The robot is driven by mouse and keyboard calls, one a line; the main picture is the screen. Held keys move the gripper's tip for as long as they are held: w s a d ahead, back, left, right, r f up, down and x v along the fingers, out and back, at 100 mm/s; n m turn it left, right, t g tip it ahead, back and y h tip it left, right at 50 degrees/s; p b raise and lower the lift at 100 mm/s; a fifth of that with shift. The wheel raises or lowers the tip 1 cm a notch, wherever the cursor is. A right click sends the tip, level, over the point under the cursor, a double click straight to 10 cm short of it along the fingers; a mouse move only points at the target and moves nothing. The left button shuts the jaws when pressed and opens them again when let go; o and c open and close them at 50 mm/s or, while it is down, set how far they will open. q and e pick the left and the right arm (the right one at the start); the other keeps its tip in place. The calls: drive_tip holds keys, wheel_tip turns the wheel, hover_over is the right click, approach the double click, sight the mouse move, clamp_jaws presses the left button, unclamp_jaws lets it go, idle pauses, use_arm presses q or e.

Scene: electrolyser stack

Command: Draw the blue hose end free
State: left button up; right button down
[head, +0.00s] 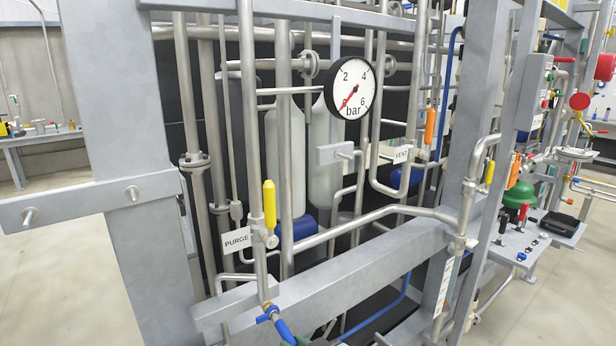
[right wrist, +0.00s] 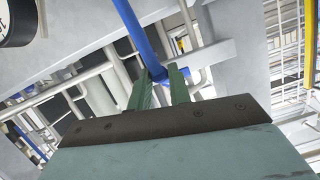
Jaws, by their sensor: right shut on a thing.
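The blue hose end (head: 284,330) shows at the bottom of the head view, just below a blue fitting (head: 267,315) at the foot of a grey pipe. In the right wrist view the blue hose (right wrist: 138,30) runs from the top edge down to the green fingers of my right gripper (right wrist: 160,80). The fingers are shut on the hose, one on each side. The hose still appears at the fitting, though I cannot tell whether it is seated. The gripper hides part of the hose. My left gripper is in neither view.
A grey frame beam (head: 350,262) crosses just behind the hose. A yellow-handled valve (head: 269,205) stands above it, beside the PURGE label (head: 236,240). A pressure gauge (head: 350,89) is higher up. Open floor lies at left.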

drive_tip(key=shift+d, duration=0.1)
drive_tip(key=shift+s+d+p, duration=0.65)
drive_tip(key=shift+s+p, duration=0.1)
drive_tip(key=shift+s, duration=0.2)
drive_tip(key=shift+s, duration=0.1)
drive_tip(key=s+d+p, duration=0.2)
drive_tip(key=s, duration=0.1)
drive_tip(key=shift+d, duration=0.15)
idle(0.4)
